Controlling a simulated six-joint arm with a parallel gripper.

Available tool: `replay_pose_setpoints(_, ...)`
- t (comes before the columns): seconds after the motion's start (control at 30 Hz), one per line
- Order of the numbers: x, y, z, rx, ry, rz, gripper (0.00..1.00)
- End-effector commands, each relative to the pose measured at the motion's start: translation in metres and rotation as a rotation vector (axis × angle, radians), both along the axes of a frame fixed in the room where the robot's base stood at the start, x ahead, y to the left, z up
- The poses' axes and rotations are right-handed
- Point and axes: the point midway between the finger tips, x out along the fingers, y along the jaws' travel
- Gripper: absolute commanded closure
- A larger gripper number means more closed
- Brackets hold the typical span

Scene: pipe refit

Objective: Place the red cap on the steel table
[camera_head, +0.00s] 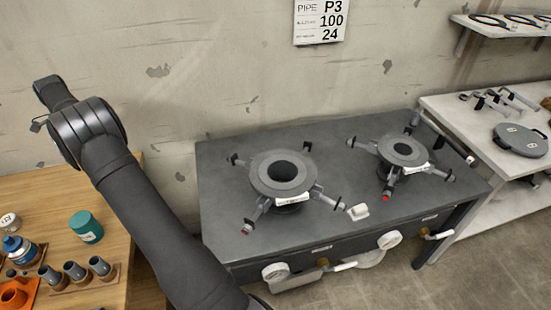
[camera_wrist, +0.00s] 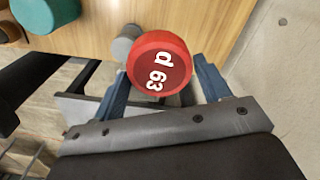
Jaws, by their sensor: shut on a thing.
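The red cap (camera_wrist: 160,62), marked "d 63", shows in the wrist view. My gripper (camera_wrist: 162,84) is shut on it, with one blue finger on each side. In the wrist view the wooden bench (camera_wrist: 190,20) lies beyond the cap. In the head view the dark steel table (camera_head: 225,175) stands in the middle against the wall. I see neither the cap nor my gripper there.
The steel table carries two round burner-like fixtures, left (camera_head: 262,172) and right (camera_head: 425,152), with a small white piece (camera_head: 358,211) between them. The wooden bench (camera_head: 115,225) at left holds a teal cylinder (camera_head: 86,228) and pipe pieces. A pale table (camera_head: 470,125) stands right.

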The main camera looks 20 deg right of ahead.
Motion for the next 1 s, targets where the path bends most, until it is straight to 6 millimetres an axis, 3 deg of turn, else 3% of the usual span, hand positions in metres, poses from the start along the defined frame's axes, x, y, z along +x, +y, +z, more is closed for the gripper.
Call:
replay_pose_setpoints(0.07, 0.001, -0.001, 0.015, 0.001, -0.003, -0.001, 0.53)
replay_pose_setpoints(0.27, 0.019, -0.04, 0.012, 0.0, 0.0, -0.06, 0.53)
replay_pose_setpoints(0.47, 0.042, -0.101, 0.013, 0.0, 0.001, -0.149, 0.53)
replay_pose_setpoints(0.73, 0.073, -0.238, 0.014, 0.0, 0.0, -0.343, 0.53)
replay_pose_setpoints(1.0, 0.074, -0.386, 0.015, -0.001, 0.0, -0.551, 0.53)
